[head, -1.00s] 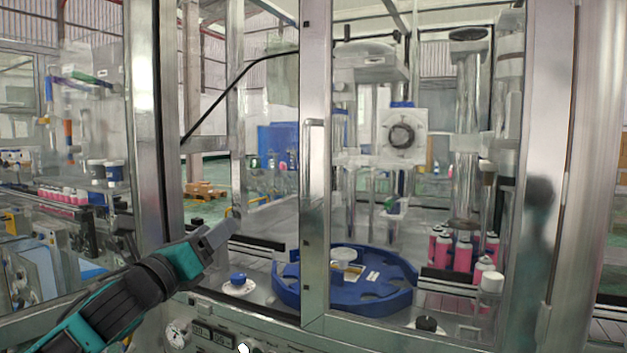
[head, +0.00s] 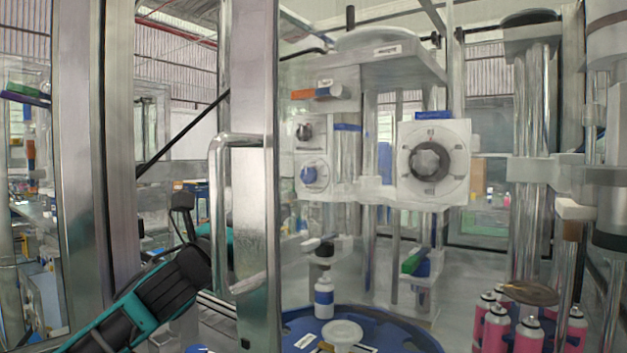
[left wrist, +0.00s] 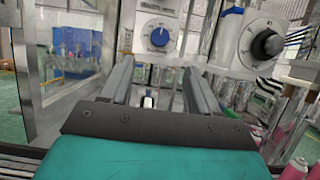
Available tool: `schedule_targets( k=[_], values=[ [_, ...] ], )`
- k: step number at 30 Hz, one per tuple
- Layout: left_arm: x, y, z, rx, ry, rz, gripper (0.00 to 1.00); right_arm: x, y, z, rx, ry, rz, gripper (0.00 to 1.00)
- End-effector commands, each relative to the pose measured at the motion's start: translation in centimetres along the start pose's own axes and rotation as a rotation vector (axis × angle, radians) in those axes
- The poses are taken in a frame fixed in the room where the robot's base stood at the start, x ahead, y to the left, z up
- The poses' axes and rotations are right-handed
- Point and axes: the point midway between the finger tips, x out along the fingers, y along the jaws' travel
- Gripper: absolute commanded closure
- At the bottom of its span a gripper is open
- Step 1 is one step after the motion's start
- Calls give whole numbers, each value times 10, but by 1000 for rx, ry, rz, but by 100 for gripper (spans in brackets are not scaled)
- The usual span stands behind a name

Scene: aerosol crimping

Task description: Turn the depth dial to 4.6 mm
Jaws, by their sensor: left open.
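Two dials face me on the machine: a large white plate with a dark grey knob (head: 432,162) and a smaller one with a blue knob (head: 311,174). I cannot read their labels or scales, so I cannot tell which is the depth dial. In the left wrist view the blue knob (left wrist: 159,37) lies ahead between my fingers and the dark knob (left wrist: 267,44) is up to the right. My left gripper (left wrist: 160,78) is open and empty, short of the dials. My right gripper is not in view.
A metal door post (head: 254,180) with a handle (head: 216,200) stands close to my left arm. A blue rotary table (head: 400,335) carries a white bottle (head: 324,297). Pink cans (head: 494,325) stand at the lower right. A small black knob (head: 304,131) sits above the blue one.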

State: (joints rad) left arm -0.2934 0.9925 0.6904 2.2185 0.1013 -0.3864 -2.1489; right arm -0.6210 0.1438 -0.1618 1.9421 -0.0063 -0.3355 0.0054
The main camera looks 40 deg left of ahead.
Motion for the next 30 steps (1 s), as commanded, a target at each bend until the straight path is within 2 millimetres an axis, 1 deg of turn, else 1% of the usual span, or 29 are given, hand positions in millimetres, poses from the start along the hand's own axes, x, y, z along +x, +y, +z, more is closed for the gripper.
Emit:
schedule_targets(
  k=[8, 16, 30],
  values=[
    [24, 0, 3, 1, -4, 0, 39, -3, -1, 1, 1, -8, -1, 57],
    [52, 0, 3, 1, -3, 1, 39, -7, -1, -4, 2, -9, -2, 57],
    [102, 0, 3, -2, -3, 0, 39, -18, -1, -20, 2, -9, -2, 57]
  ],
)
